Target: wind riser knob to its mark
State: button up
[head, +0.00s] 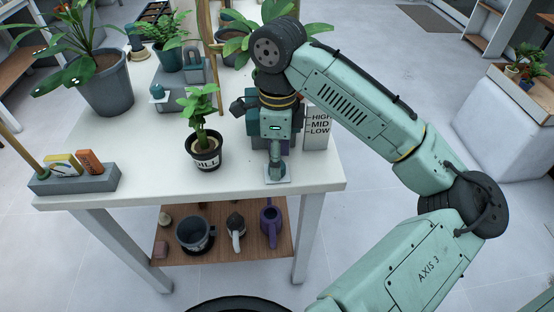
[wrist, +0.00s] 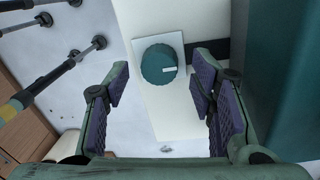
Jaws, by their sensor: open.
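The round teal knob (wrist: 157,64) has a short white pointer line, which points right in the wrist view. It sits on a square pale plate (wrist: 178,44), whose corner also shows on the table's front part in the head view (head: 284,181). My gripper (wrist: 160,84) is open and empty, with dark purple pads on either side of the knob in the picture. The knob shows beyond the fingertips, and I see no contact. In the head view my gripper (head: 276,150) is above the plate. A white board (head: 318,126) behind it reads HIGH, MID and LOW.
A potted plant (head: 205,155) stands just left of my gripper on the white table (head: 240,190). A grey holder (head: 75,183) is at the table's left end. Larger potted plants stand behind.

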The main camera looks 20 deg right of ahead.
jog(key=shift+f, duration=0.75)
jog(key=shift+c, duration=0.5)
jog(key=c, duration=1.1)
